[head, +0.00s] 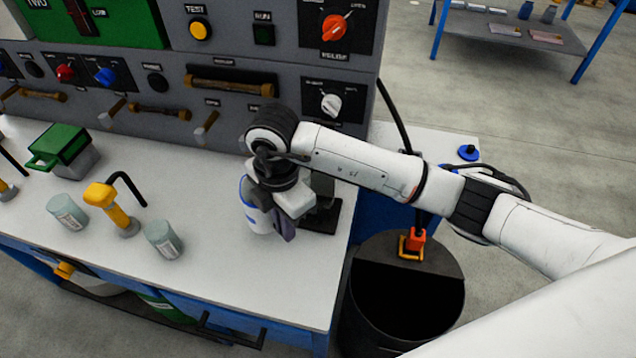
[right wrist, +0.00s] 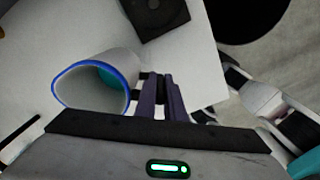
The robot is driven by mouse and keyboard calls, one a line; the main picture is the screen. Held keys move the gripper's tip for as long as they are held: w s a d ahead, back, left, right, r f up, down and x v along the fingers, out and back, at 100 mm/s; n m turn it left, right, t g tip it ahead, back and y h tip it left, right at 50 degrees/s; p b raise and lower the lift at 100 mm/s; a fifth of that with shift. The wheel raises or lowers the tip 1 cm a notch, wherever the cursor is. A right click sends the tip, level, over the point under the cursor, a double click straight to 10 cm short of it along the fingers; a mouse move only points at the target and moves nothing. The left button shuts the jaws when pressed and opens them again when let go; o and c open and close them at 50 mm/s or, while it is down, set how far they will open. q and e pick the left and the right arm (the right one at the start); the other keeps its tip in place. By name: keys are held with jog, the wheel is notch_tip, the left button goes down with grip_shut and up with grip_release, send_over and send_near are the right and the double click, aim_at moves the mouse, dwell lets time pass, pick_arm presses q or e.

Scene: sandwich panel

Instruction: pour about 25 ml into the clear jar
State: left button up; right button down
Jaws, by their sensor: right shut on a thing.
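My right gripper (head: 284,222) is shut on a white cup with a blue rim (head: 255,212), at the right part of the bench. In the right wrist view the fingers (right wrist: 163,97) are close together at the cup's side, and the cup (right wrist: 112,88) is tilted with its mouth to the left. Teal liquid (right wrist: 112,77) shows inside. Two pale, greyish jars with labels stand upright on the bench: one left (head: 68,212) and one nearer the cup (head: 163,240). I cannot tell which is the clear jar, or what they contain. My left gripper is out of view.
A yellow-handled tool (head: 112,208) stands between the jars. A green-lidded grey box (head: 65,150) is behind them. A black plate (head: 322,217) lies right of the cup. The control panel (head: 180,60) rises behind. A dark bin (head: 405,300) stands off the bench's right end.

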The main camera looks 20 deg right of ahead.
jog(key=m, duration=0.2)
jog(key=a+f+m, duration=0.1)
jog(key=m, duration=0.2)
jog(key=shift+a, duration=0.2)
jog(key=shift+d, duration=0.2)
